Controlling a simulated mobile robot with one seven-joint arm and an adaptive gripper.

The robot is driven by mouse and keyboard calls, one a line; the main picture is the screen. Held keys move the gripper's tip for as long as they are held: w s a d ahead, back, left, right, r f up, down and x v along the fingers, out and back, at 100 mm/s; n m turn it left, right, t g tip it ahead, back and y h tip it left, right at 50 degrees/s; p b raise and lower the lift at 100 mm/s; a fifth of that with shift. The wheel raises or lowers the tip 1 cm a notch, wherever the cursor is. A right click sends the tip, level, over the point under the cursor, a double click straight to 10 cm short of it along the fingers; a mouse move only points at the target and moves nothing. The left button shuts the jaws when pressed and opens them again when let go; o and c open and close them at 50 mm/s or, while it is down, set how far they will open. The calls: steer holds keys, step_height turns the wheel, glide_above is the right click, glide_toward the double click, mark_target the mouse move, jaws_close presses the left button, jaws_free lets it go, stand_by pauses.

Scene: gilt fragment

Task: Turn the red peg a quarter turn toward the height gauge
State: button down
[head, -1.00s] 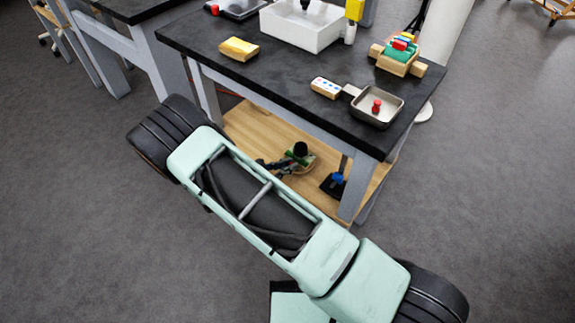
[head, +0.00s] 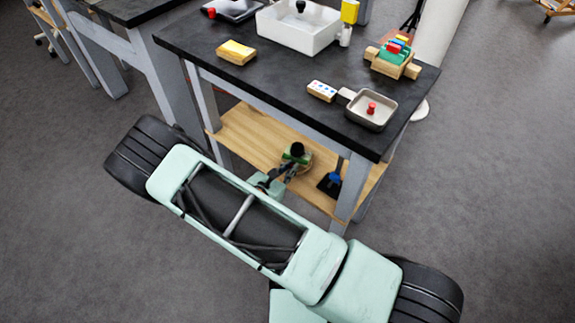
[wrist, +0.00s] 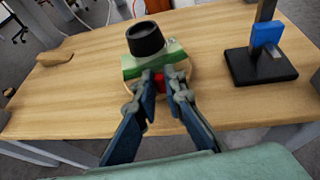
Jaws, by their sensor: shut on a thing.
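The red peg (wrist: 158,82) shows as a small red patch between my fingertips in the wrist view; most of it is hidden. It sits at the near side of a green block (wrist: 131,66) with a black round knob (wrist: 146,39), on a round wooden base. My gripper (wrist: 159,78) is shut on the peg. In the head view my gripper (head: 284,173) reaches in over the lower shelf to the green block (head: 304,158); the peg cannot be made out there. The height gauge (wrist: 266,40), a black stand with a blue slider, is to the right, apart from my gripper; it also shows in the head view (head: 331,182).
The wooden lower shelf (head: 240,130) lies under a black tabletop (head: 280,75), with a grey leg (head: 350,188) near the gauge. A tan piece (wrist: 55,58) lies at the shelf's left. Bare shelf separates block and gauge.

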mark_target(301, 165)
steer(key=shift+s+d+r+n+t+y+p, duration=0.1)
steer(key=shift+d+n+t+y+p, duration=0.2)
steer(key=shift+n+y, duration=0.2)
steer(key=shift+s+d+f+n+t+y+p, duration=0.1)
steer(key=shift+d+n+y+p, duration=0.15)
steer(key=shift+n+y+p, duration=0.2)
steer(key=shift+s+d+r+n+t+y+p, duration=0.1)
steer(key=shift+d+n+t+y+p, duration=0.15)
steer(key=shift+n+y, duration=0.3)
steer(key=d+n+y+p, duration=0.1)
steer(key=y+p, duration=0.1)
steer(key=d+n+y+p, duration=0.1)
steer(key=n+y+p, duration=0.1)
steer(key=shift+n+t, duration=0.25)
steer(key=shift+n, duration=0.05)
steer(key=shift+w+d+n+y+p, duration=0.1)
steer(key=shift+d+n+y+p, duration=0.05)
steer(key=shift+n+y+p, duration=0.45)
steer(key=shift+w+d+n+y+p, duration=0.15)
steer(key=shift+n+y+p, duration=0.25)
steer(key=shift+y, duration=0.6)
steer(key=c, duration=2.3)
jaws_free()
steer(key=v, duration=1.2)
